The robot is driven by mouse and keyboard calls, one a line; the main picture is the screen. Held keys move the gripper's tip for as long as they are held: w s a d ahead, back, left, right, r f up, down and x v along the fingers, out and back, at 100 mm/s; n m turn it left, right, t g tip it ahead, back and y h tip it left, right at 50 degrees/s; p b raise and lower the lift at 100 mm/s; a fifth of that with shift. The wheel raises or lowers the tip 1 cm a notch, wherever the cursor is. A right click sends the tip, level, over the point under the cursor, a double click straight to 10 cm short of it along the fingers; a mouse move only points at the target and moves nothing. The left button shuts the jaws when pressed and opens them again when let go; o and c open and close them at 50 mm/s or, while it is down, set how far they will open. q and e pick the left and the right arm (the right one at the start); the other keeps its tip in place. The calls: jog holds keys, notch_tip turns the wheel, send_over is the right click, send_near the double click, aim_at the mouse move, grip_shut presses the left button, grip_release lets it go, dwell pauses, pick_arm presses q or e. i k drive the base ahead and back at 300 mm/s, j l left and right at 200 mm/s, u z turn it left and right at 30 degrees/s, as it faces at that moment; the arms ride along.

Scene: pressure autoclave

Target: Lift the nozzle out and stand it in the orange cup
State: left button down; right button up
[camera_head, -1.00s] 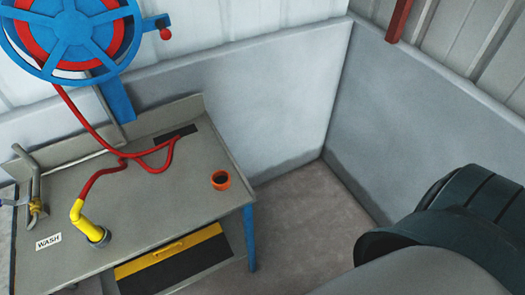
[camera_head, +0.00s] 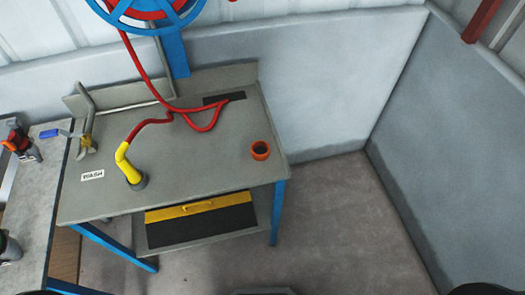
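The yellow nozzle (camera_head: 125,163) stands tilted on the wash bench (camera_head: 200,145), its lower end in a round grey holder (camera_head: 139,183) near the bench's front left. A red hose (camera_head: 147,128) runs from its top across the bench and up to the reel. The orange cup (camera_head: 260,151) stands near the bench's right edge, apart from the nozzle. Its inside looks dark. Neither of my grippers can be made out in the head view.
A blue and red hose reel (camera_head: 172,42) hangs above the bench. A pipe with a blue-handled valve (camera_head: 48,133) stands at the bench's left, beside a second table (camera_head: 42,190) holding fittings. The floor (camera_head: 330,225) right of the bench is clear.

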aim_at(135, 177)
jog(key=u, duration=1.2)
jog(key=j+z, duration=0.4)
jog(key=k+j+z, duration=0.1)
jog(key=j+z, duration=0.3)
